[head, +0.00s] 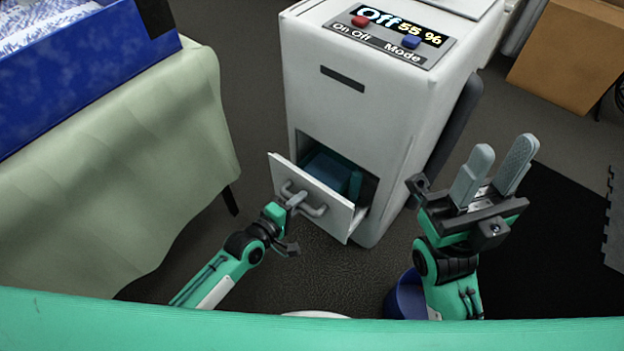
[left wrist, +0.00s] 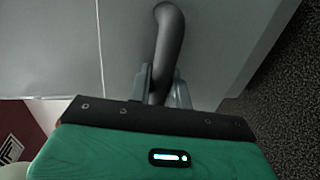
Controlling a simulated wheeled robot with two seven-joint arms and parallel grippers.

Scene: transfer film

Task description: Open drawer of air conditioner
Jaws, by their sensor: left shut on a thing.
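The white air conditioner (head: 345,105) stands upright in the middle of the head view. Its display reads "Off" and "55 %". Its low drawer (head: 318,200) is pulled partly out, and a blue-teal container (head: 335,172) shows inside the opening. My left gripper (head: 294,201) is at the drawer front and shut on the grey curved handle (head: 316,211). In the left wrist view the handle (left wrist: 168,40) runs down between the two fingers (left wrist: 160,86). My right gripper (head: 497,165) is open and empty, to the right of the air conditioner, with its fingers pointing up.
A table with a pale green cloth (head: 130,170) stands at the left, bearing a blue box (head: 80,75). A blue bin (head: 406,297) is on the floor beside my right arm. A cardboard box (head: 570,55) is at the upper right. A black mat (head: 570,220) lies on the right floor.

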